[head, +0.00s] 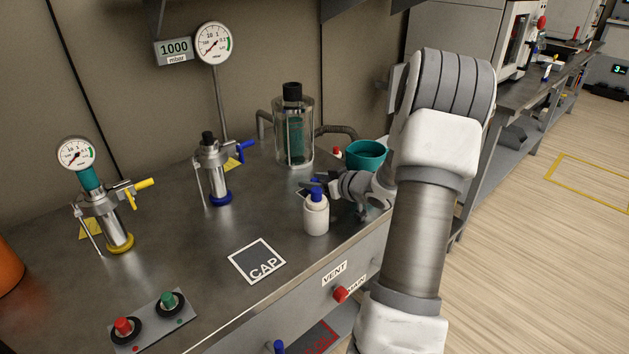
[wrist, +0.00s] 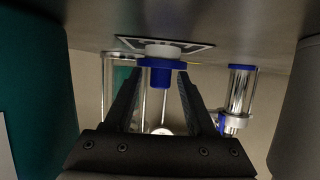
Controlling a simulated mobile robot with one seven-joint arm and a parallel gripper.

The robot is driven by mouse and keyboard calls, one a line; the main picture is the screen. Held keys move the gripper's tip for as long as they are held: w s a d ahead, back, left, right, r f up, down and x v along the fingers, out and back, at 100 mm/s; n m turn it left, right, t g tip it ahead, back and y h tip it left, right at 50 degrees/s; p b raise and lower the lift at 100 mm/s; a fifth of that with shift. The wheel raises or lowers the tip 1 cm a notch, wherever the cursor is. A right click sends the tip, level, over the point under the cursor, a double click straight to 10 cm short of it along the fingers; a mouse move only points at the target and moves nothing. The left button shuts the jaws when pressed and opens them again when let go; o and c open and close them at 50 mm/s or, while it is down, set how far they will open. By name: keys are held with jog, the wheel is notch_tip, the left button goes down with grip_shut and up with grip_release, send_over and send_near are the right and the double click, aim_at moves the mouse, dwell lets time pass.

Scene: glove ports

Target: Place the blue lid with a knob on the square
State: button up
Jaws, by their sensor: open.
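The blue lid with a knob (wrist: 160,72) shows in the wrist view, which looks upside down; its knob points away from the counter and a short white part lies between it and a dark, white-edged square (wrist: 195,46). In the head view the blue lid (head: 316,187) is small and partly hidden by a white bottle and my gripper. My gripper (head: 318,186) is open, low over the counter; in the wrist view its fingers (wrist: 159,84) appear on either side of the knob, and I cannot tell contact. A dark square marked CAP (head: 258,261) lies bare in front.
The white bottle (head: 316,216) stands close in front of my gripper. A teal bowl (head: 366,155) is close behind it, and a glass vessel (head: 293,135) stands further back. Metal valves with blue (head: 220,198) and yellow (head: 119,242) bases stand left. A button box (head: 150,322) is at front left.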

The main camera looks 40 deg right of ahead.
jog(key=shift+r, duration=0.15)
jog(key=shift+s+r, duration=0.15)
jog(key=shift+s, duration=0.1)
jog(key=p+v, duration=0.4)
jog(key=v, duration=0.7)
jog(key=shift+s, duration=0.2)
